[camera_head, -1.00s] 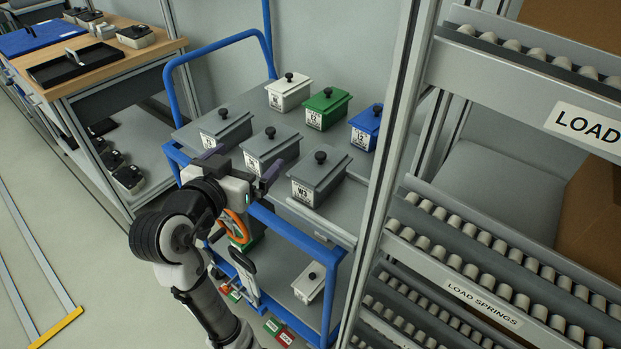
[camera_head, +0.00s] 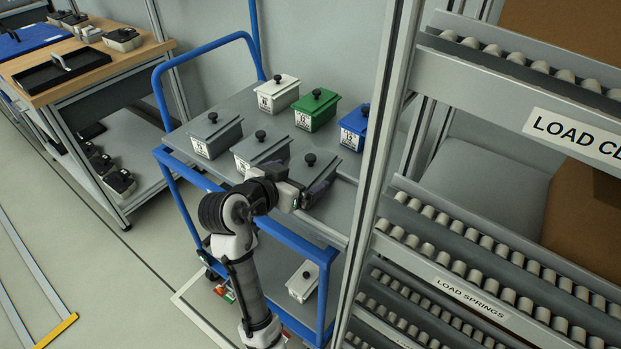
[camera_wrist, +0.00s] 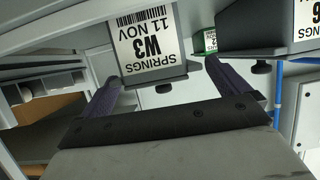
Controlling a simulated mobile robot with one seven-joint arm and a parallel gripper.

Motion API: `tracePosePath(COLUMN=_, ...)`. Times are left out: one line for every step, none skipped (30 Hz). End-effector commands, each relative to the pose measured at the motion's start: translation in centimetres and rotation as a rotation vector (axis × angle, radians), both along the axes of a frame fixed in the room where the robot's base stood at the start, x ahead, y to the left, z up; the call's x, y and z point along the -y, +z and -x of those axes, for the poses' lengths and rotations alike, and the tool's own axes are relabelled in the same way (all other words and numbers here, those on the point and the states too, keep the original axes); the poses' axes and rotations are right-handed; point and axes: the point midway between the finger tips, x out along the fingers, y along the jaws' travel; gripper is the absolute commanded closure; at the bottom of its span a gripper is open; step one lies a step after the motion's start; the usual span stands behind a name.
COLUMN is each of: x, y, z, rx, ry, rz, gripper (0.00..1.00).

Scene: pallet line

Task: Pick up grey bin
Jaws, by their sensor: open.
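Three grey bins with black knobs stand along the front of the blue-framed cart's top shelf: a left one (camera_head: 216,135), a middle one (camera_head: 262,150) and a right one (camera_head: 312,165). My gripper (camera_head: 318,188) is at the front of the right bin and partly covers it. In the wrist view, a grey bin with the upside-down label "SPRINGS W3 11 NOV" (camera_wrist: 155,45) is ahead, between my two open fingers (camera_wrist: 160,75). The fingers are on either side of its label; I cannot tell whether they touch it. Another grey bin (camera_wrist: 262,38) shows at the right.
White (camera_head: 278,92), green (camera_head: 316,110) and blue (camera_head: 353,127) bins stand behind the grey ones. A roller rack (camera_head: 480,250) with an upright post is close on the right. A white bin (camera_head: 303,281) sits on the lower shelf. A wooden workbench (camera_head: 90,68) stands left.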

Motion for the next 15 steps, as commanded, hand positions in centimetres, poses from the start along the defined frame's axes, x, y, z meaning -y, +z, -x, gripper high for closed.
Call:
tracePosePath(x=0.7, y=0.2, z=-0.6, rx=-0.003, ry=-0.004, rz=0.001, gripper=0.00)
tracePosePath(x=1.1, y=0.1, z=-1.0, rx=-0.003, ry=-0.005, rz=0.002, gripper=0.00)
tracePosePath(x=1.4, y=-0.1, z=-1.4, rx=-0.003, ry=-0.003, rz=0.001, gripper=0.00)
tracePosePath(x=1.6, y=-0.4, z=-1.8, rx=-0.005, ry=-0.003, rz=0.002, gripper=0.00)
tracePosePath(x=1.8, y=-0.5, z=-2.0, rx=-0.003, ry=-0.003, rz=0.003, gripper=0.00)
tracePosePath(x=1.9, y=-0.7, z=-2.3, rx=-0.003, ry=-0.002, rz=0.003, gripper=0.00)
tracePosePath(x=2.1, y=-0.9, z=-2.5, rx=-0.004, ry=-0.001, rz=0.002, gripper=0.00)
tracePosePath(x=2.1, y=-1.0, z=-2.7, rx=-0.002, ry=0.000, rz=0.001, gripper=0.00)
tracePosePath(x=2.2, y=-1.0, z=-2.8, rx=-0.002, ry=0.000, rz=0.001, gripper=0.00)
tracePosePath(x=2.2, y=-1.1, z=-2.8, rx=-0.002, ry=0.000, rz=0.001, gripper=0.00)
tracePosePath(x=2.2, y=-1.1, z=-2.8, rx=-0.001, ry=0.000, rz=0.001, gripper=0.00)
tracePosePath(x=2.2, y=-1.1, z=-2.8, rx=-0.001, ry=0.000, rz=0.001, gripper=0.00)
tracePosePath(x=2.2, y=-1.1, z=-2.8, rx=-0.001, ry=0.000, rz=0.001, gripper=0.00)
tracePosePath(x=2.2, y=-1.1, z=-2.8, rx=-0.001, ry=0.000, rz=0.001, gripper=0.00)
tracePosePath(x=2.2, y=-1.1, z=-2.8, rx=-0.001, ry=0.000, rz=0.001, gripper=0.00)
